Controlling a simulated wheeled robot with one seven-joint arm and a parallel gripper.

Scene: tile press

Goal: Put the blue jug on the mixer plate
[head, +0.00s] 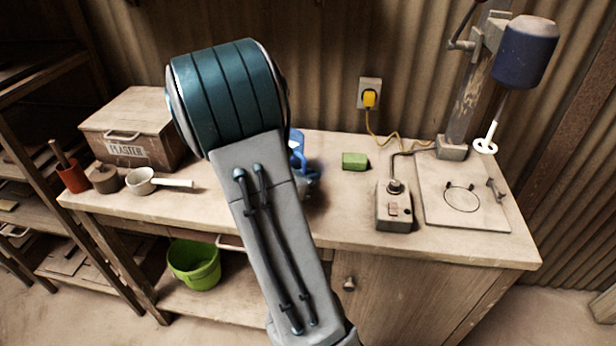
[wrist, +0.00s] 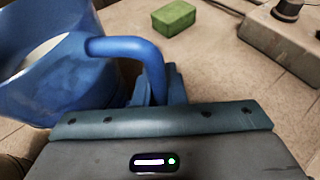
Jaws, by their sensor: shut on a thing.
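The blue jug (wrist: 45,85) fills the left of the wrist view, with something pale inside. Its handle (wrist: 120,47) reaches right to my gripper (wrist: 157,88), whose fingers are shut on it. In the head view, only a blue part of the jug (head: 297,138) shows past my arm. My gripper is mostly hidden there. I cannot tell whether the jug touches the bench. The mixer plate (head: 435,205) lies at the bench's right end, with a ring outline and small pegs. The mixer head (head: 525,50) and its white stirrer (head: 487,138) hang above its back part.
A green block (head: 355,161) and a grey switch box (head: 394,208) with a cable lie between the jug and the plate. A clamp-like piece (head: 495,190) sits at the plate's right. A plaster box (head: 135,125), a white pan (head: 142,181) and a red pot (head: 73,177) stand left.

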